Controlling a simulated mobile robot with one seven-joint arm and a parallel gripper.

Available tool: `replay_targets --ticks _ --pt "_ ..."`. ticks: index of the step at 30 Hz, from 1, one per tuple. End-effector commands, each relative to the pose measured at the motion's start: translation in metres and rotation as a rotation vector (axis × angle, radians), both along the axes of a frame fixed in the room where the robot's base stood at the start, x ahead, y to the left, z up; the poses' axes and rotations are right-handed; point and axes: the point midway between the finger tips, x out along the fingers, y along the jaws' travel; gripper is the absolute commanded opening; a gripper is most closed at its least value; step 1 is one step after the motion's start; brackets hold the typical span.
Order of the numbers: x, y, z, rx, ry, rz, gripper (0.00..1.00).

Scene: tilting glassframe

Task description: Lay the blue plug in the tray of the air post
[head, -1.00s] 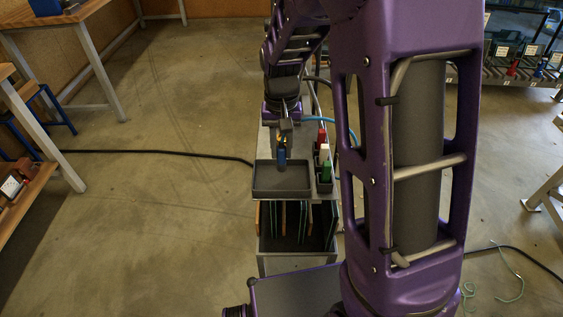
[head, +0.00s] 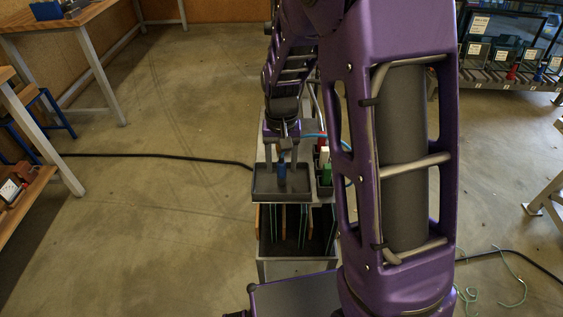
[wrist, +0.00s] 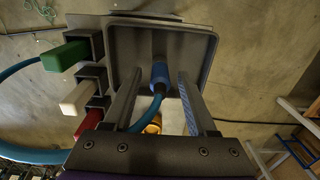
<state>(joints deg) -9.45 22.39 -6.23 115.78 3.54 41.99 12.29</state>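The blue plug (head: 282,173) is inside the outline of the dark grey tray (head: 255,190) of the air post in the head view. In the wrist view the plug (wrist: 160,75) appears to rest on the tray floor (wrist: 133,45), its blue hose running back beneath my gripper. My gripper (head: 281,161) is open, with one finger on each side of the plug and gaps between. The wrist view shows the same open fingers (wrist: 160,88). Exact fingertip height above the tray floor is hard to tell.
Green (wrist: 66,56), white (wrist: 77,99) and red (wrist: 89,123) plugs sit in holders beside the tray. A yellow fitting (wrist: 153,125) is behind the plug. Below the tray is an open bin (head: 262,245) with upright panels.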

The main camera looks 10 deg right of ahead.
Motion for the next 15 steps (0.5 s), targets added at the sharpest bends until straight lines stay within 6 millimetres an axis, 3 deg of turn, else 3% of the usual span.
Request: replay_targets --ticks 8,15 --pt "0.0 0.0 0.008 0.0 -0.001 0.0 0.58" --pt "0.001 0.0 0.052 0.001 -0.005 -0.001 0.58"
